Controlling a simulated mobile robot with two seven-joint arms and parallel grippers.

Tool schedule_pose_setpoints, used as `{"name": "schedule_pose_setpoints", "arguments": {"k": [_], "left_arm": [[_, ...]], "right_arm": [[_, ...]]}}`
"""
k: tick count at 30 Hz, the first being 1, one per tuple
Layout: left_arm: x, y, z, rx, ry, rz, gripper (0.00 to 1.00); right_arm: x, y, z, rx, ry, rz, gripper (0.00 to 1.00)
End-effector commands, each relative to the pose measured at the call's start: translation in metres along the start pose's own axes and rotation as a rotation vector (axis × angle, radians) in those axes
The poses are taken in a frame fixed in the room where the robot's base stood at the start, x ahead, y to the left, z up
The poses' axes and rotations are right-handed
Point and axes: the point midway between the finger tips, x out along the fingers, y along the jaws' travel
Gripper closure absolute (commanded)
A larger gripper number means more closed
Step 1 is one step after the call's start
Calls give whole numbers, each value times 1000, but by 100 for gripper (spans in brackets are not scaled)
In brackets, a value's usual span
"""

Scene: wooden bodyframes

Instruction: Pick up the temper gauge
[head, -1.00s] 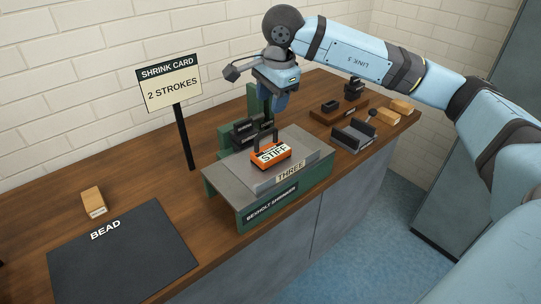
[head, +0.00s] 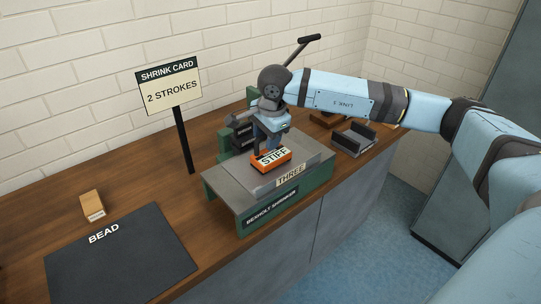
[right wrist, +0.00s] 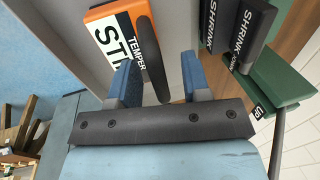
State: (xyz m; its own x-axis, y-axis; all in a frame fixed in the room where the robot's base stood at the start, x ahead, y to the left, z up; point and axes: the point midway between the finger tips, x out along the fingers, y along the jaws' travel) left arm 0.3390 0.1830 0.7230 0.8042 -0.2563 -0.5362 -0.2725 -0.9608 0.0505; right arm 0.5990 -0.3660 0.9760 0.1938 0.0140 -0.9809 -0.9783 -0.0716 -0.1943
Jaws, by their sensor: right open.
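The temper gauge (head: 272,160) is an orange block with a white STIFF label. It lies on the grey plate marked THREE, on top of the green shrinker (head: 318,186). In the right wrist view the gauge (right wrist: 112,38) shows its TEMPER lettering and a dark upright handle. My right gripper (head: 268,143) is open just above the gauge. In the right wrist view its two blue fingers (right wrist: 160,76) stand on either side of the dark handle, not closed on it. The gripper hides part of the gauge in the head view. My left gripper is not in view.
Black SHRINK jaws (right wrist: 234,22) and a green part (right wrist: 272,82) stand close beside the gauge. A lever with a black grip (head: 309,39) rises behind my arm. A sign (head: 168,85), a black BEAD mat (head: 120,258) and a small wooden block (head: 92,204) are to the left.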

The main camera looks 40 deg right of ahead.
Motion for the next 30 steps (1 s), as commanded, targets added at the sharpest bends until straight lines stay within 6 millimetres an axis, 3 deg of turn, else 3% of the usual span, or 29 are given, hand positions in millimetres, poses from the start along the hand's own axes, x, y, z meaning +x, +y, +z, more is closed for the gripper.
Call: {"name": "schedule_pose_setpoints", "arguments": {"k": [4, 10, 23, 30], "left_arm": [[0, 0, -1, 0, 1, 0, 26], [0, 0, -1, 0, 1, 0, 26], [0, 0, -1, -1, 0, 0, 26], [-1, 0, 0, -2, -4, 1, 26]], "right_arm": [[0, 0, 0, 0, 0, -1, 56], [-1, 0, 0, 0, -1, 0, 100], [-4, -1, 0, 0, -1, -2, 100], [-29, -6, 0, 0, -1, -4, 100]]}}
